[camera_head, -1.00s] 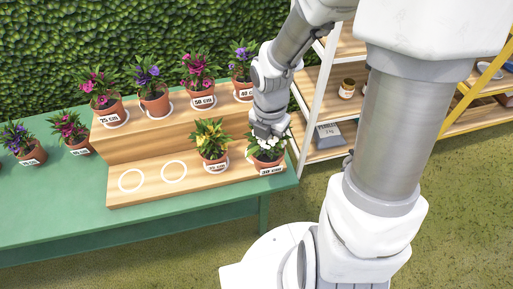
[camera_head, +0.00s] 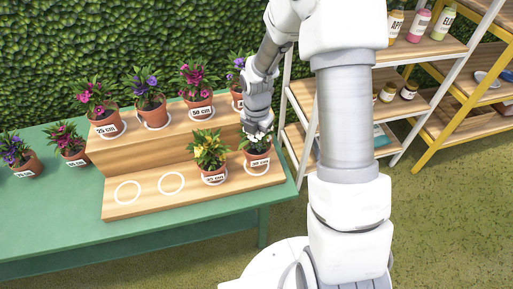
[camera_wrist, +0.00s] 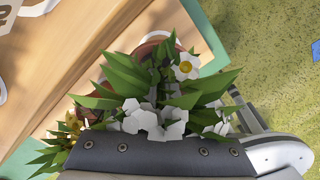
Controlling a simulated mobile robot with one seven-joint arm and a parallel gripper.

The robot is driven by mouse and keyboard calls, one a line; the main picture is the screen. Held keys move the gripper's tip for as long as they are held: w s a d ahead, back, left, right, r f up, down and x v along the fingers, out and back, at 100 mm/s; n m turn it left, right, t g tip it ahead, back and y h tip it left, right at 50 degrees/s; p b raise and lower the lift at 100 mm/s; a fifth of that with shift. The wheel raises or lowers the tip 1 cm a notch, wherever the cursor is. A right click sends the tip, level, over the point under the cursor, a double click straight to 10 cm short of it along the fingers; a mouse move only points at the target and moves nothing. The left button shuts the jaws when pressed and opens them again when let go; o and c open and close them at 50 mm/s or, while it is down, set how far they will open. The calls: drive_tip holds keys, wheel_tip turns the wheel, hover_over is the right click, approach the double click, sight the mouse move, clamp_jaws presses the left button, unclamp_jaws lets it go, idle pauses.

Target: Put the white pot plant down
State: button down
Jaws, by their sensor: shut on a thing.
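The white-flowered pot plant (camera_head: 258,151) is at the right end of the lower wooden step, in a terracotta pot with a height label. My gripper (camera_head: 257,131) comes down from above and is shut on this plant. In the wrist view its white flowers and green leaves (camera_wrist: 150,120) fill the space at my gripper (camera_wrist: 155,145), and the pot is mostly hidden. I cannot tell whether the pot's base touches the step. The wooden stand (camera_head: 195,193) has a lower step with two empty white rings at its left.
A yellow-flowered pot (camera_head: 210,155) stands close on the left. Several pots line the upper step, one purple-flowered pot (camera_head: 237,80) close behind my arm. Two more stand on the green table (camera_head: 60,215) at left. Shelves (camera_head: 425,50) stand to the right.

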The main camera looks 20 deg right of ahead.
drive_tip(key=shift+f, duration=1.35)
drive_tip(key=shift+f, duration=0.15)
drive_tip(key=c, duration=1)
unclamp_jaws()
